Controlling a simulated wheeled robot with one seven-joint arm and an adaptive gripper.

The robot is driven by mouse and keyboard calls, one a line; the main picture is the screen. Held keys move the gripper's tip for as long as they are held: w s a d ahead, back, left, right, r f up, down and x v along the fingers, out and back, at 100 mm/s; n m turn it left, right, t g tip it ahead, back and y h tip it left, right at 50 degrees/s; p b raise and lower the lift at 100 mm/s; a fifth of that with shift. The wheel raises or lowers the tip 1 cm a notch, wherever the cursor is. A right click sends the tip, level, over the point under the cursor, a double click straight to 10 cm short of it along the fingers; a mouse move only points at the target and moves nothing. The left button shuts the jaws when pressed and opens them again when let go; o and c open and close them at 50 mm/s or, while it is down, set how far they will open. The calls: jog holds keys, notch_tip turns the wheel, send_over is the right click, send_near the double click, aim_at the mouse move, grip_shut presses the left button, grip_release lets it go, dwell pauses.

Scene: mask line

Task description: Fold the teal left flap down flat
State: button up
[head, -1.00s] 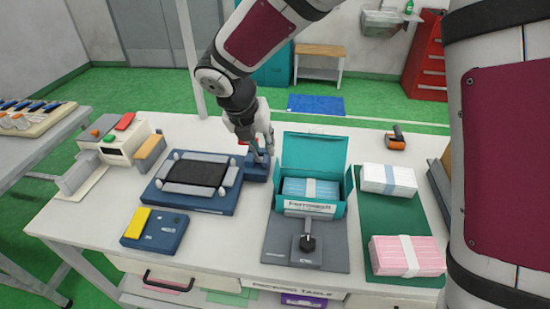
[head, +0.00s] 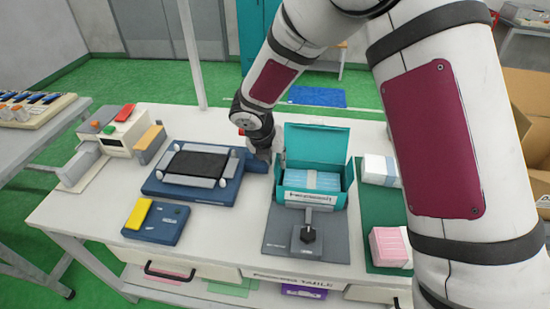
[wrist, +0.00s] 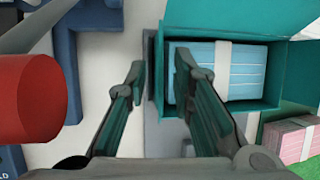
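The teal box (head: 313,200) stands on a grey fixture plate (head: 280,235) with its lid (head: 316,148) raised at the back. It holds a light blue stack (head: 312,180) with a white band. The left flap (head: 279,172) shows as a narrow teal strip at the box's left edge, apparently upright; its exact angle is unclear. My gripper (head: 264,163) is low at the left of the box. In the wrist view, the fingers (wrist: 158,62) are apart, with the box's left edge (wrist: 158,40) between or just beyond them. Contact cannot be told.
A dark blue tray device (head: 200,168) lies left of the box, and a red cylinder (wrist: 28,98) shows close by in the wrist view. A green mat (head: 378,205) with white (head: 376,170) and pink (head: 388,247) packs lies right. A blue block with a yellow pad (head: 155,222) lies front left.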

jog(key=shift+c, duration=0.4)
grip_shut()
jog(key=shift+d, duration=0.1)
